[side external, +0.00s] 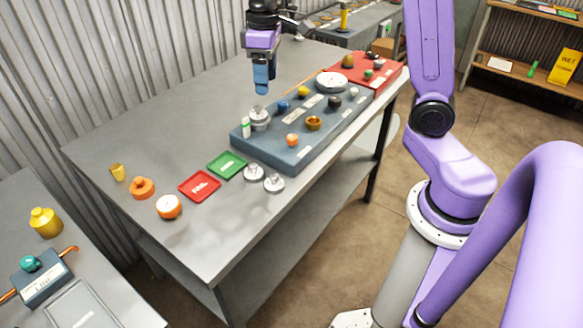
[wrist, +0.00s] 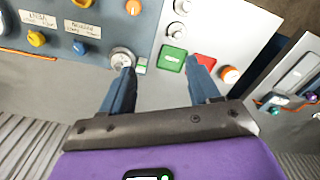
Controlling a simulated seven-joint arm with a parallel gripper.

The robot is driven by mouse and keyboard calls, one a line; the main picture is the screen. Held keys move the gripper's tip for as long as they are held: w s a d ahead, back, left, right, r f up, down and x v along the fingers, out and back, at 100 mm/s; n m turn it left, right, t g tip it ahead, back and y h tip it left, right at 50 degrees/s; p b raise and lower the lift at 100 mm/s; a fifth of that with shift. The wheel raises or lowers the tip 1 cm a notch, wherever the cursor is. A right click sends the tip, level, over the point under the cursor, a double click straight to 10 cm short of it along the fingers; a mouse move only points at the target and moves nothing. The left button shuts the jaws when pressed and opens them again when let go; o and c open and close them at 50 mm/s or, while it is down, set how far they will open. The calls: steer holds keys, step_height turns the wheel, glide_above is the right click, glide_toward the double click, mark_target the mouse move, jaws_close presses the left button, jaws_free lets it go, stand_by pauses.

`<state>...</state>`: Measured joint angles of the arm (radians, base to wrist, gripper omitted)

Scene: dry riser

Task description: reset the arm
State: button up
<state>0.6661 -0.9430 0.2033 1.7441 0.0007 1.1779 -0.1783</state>
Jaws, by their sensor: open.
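My gripper (side external: 262,78) hangs above the grey workbench (side external: 180,120), near the back-left end of the blue-grey panel (side external: 277,157). In the wrist view my gripper (wrist: 160,64) has its two blue fingers spread wide with nothing between them. A silver round fitting (side external: 259,119) stands on the panel's left end, below and apart from the fingers. It also shows in the wrist view (wrist: 121,57), close to the left fingertip in the picture. The green tray (wrist: 172,57) and the red tray (wrist: 206,62) lie beyond the fingertips.
The panel carries several coloured knobs, an orange one (side external: 292,140) among them. Loose silver pieces (side external: 274,183), an orange and white piece (side external: 169,207) and a yellow cup (side external: 118,172) stand on the bench. A red panel (side external: 385,78) adjoins at right. The bench's back-left area is clear.

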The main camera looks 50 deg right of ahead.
steer(key=s+a+f+n, duration=0.1)
steer(key=s+a+n, duration=0.15)
steer(key=s, duration=0.55)
steer(key=s+a+f+n, duration=0.15)
steer(key=s+a, duration=0.25)
steer(key=s, duration=0.4)
steer(key=s+d+f+n, duration=0.2)
steer(key=s+f+n, duration=0.1)
steer(key=s, duration=0.8)
steer(key=shift+s+d, duration=0.2)
steer(key=shift+s, duration=0.15)
